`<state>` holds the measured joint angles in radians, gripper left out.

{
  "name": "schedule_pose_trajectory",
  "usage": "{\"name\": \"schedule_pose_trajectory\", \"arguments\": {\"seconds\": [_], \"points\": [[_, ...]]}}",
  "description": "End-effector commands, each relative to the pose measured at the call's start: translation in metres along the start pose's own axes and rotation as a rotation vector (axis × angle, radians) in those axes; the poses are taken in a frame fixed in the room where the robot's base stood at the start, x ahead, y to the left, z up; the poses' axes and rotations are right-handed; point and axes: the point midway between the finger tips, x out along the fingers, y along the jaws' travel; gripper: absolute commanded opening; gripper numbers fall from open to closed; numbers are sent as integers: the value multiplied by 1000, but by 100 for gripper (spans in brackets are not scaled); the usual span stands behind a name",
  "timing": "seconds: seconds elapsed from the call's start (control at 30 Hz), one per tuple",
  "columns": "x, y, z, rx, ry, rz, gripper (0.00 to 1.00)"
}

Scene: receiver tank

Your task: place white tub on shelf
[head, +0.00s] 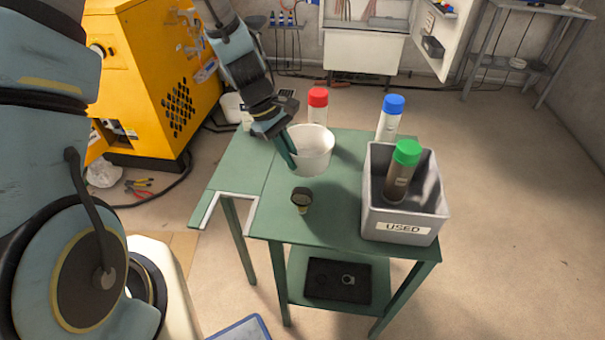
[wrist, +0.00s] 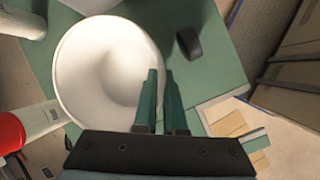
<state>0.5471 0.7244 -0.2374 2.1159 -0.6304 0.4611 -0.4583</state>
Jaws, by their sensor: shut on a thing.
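The white tub (head: 315,152) is at the green table's back, left of its middle, in the head view. It is open at the top and looks empty. My gripper (head: 291,160) comes down from the upper left and is shut on the tub's near-left wall. In the wrist view the tub (wrist: 85,60) shows from above, with the green fingers of my gripper (wrist: 160,90) across its rim. I cannot tell whether the tub touches the table top. A shelf (head: 380,292) lies low under the green table and bears a dark tray.
On the table (head: 345,205) stand a red-capped bottle (head: 318,104), a blue-capped bottle (head: 390,117), a small dark round-headed object (head: 301,197) and a grey bin (head: 403,229) labelled USED, holding a green-capped bottle (head: 402,172). A yellow machine (head: 150,75) stands behind left. Floor at right is clear.

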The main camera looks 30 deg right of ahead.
Motion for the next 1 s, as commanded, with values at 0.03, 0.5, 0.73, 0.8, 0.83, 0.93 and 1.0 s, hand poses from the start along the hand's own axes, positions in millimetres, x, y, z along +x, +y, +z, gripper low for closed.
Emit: {"name": "schedule_pose_trajectory", "arguments": {"seconds": [0.03,0.5,0.73,0.8,0.83,0.93,1.0], "points": [[6,-1,-2,-2,-3,-2,0],[52,-9,-21,-1,-2,-1,0],[58,-10,-25,1,1,1,0],[58,-10,-25,1,1,1,0],[58,-10,-24,1,1,1,0],[60,-10,-25,1,0,0,0],[60,-10,-26,1,0,0,11]]}}
